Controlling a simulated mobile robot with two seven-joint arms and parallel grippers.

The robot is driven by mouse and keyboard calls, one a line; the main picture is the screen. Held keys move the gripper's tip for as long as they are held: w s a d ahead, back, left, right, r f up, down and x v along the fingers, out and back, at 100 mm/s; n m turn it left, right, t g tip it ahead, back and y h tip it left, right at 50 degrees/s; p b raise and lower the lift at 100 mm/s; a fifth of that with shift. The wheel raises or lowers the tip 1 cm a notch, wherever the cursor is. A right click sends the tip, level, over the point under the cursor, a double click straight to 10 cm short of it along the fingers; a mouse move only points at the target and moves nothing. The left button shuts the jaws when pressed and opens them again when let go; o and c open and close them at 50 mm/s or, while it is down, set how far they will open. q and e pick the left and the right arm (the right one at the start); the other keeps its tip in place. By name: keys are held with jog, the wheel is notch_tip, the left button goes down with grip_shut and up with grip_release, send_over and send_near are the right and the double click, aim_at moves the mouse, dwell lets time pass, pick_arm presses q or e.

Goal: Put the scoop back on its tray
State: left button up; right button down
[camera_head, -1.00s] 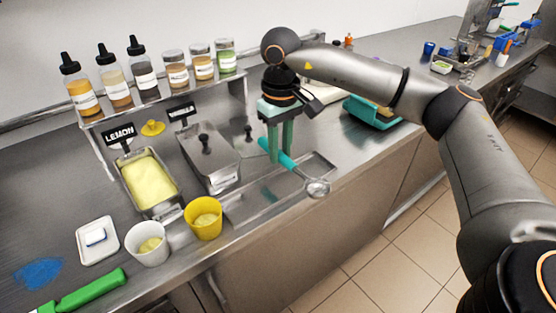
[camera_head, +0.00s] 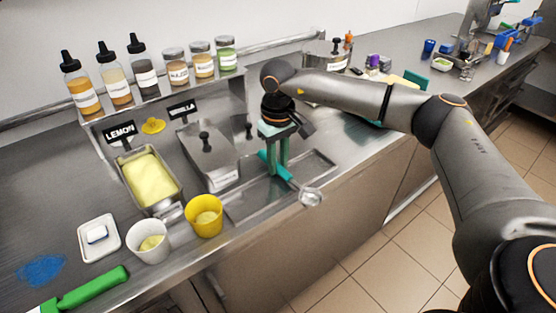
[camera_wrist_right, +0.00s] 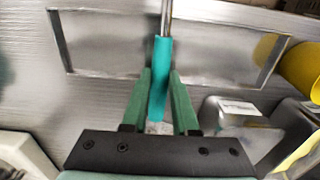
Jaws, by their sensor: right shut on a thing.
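The scoop has a teal handle (camera_head: 275,167) and a round metal head (camera_head: 311,197). My right gripper (camera_head: 277,171) is shut on the handle and points down. In the right wrist view the teal handle (camera_wrist_right: 159,80) lies between the two green fingers (camera_wrist_right: 160,92), and the metal shaft runs up out of the picture. The tray (camera_head: 318,158) is a shallow metal recess in the counter. The scoop is over it, with its head past the front rim. I cannot tell whether the scoop touches the tray. My left gripper is not in view.
A yellow cup (camera_head: 204,216) and a white cup (camera_head: 148,242) stand left of the tray. The lidded metal pan (camera_head: 208,157) and the lemon pan (camera_head: 150,181) are behind them. A shelf (camera_head: 165,97) with bottles and jars is at the back.

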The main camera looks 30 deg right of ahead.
aim_at(278, 165)
jog(key=c, duration=0.7)
grip_release()
notch_tip(278, 165, up, 13)
jog(key=shift+f, duration=0.2)
